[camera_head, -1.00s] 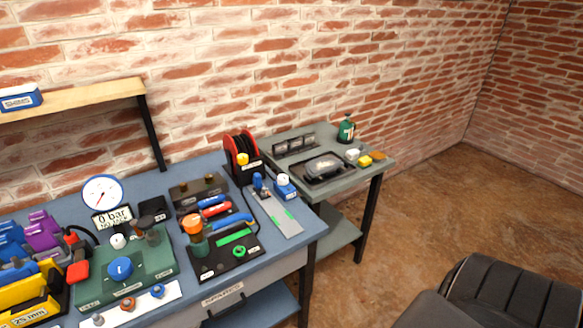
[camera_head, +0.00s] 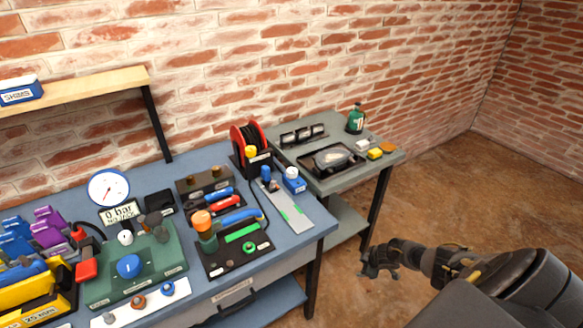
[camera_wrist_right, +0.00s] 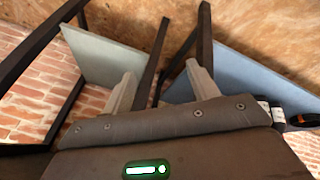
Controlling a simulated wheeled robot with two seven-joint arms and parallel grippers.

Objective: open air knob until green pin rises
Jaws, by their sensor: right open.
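A blue round knob (camera_head: 129,266) sits on a green block (camera_head: 150,283) on the blue workbench. Which knob is the air knob is not readable; this blue one is a likely match. Behind the block stand a round white gauge (camera_head: 109,188) and a display (camera_head: 121,215) reading 0 bar. I cannot make out a green pin. My right gripper (camera_head: 368,265) is in the air right of the workbench, far from the knob and empty. In the right wrist view its two fingers (camera_wrist_right: 162,88) are spread apart. My left gripper is not in view.
A black tray (camera_head: 233,265) with tools, a cable reel (camera_head: 247,146) and a metal plate (camera_head: 290,215) occupy the bench's right part. A grey side table (camera_head: 342,183) stands beyond. A wooden shelf (camera_head: 75,94) overhangs the bench's left. Floor right of the bench is free.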

